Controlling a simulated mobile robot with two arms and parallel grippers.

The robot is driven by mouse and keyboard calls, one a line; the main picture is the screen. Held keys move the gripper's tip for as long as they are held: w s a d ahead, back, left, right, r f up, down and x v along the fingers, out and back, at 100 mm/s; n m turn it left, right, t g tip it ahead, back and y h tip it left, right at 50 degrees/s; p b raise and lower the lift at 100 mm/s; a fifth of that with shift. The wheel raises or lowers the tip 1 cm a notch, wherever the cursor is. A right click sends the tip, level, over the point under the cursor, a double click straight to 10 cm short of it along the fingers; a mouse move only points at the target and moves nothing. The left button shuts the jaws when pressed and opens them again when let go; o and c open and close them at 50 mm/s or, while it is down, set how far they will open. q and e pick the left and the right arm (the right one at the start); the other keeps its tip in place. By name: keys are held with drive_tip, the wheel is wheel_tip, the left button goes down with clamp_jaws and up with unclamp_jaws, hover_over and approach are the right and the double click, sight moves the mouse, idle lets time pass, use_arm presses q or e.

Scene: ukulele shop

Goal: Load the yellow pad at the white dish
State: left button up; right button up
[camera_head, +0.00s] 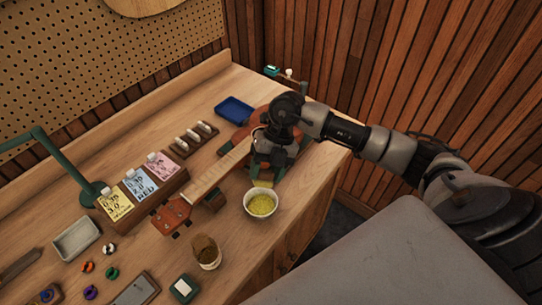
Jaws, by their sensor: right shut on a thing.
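The white dish (249,210) stands on the workbench near its right front edge, with yellow grainy stuff inside. My right gripper (264,174) points down just behind the dish's far rim. It is shut on the yellow pad (264,184), a small piece showing under the fingertips. The pad is at or just above the far rim; I cannot tell if it touches. My left gripper is not in view.
A ukulele (222,172) lies behind and left of the dish, under my right arm. A brown cup (207,252) and a green-framed square (184,288) stand in front left. Colour-labelled packets (143,183), a grey tray (77,238) and a blue tray (235,110) are farther off.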

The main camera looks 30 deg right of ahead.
drive_tip(key=shift+a+f, duration=0.2)
drive_tip(key=shift+a, duration=0.2)
drive_tip(key=shift+f+b, duration=0.7)
wheel_tip(320, 180, down, 7)
drive_tip(key=b, duration=0.5)
drive_tip(key=shift+f, duration=0.15)
drive_tip(key=shift+r+p, duration=2.6)
drive_tip(key=shift+r, duration=0.9)
wheel_tip(320, 180, up, 4)
drive_tip(key=p, duration=0.3)
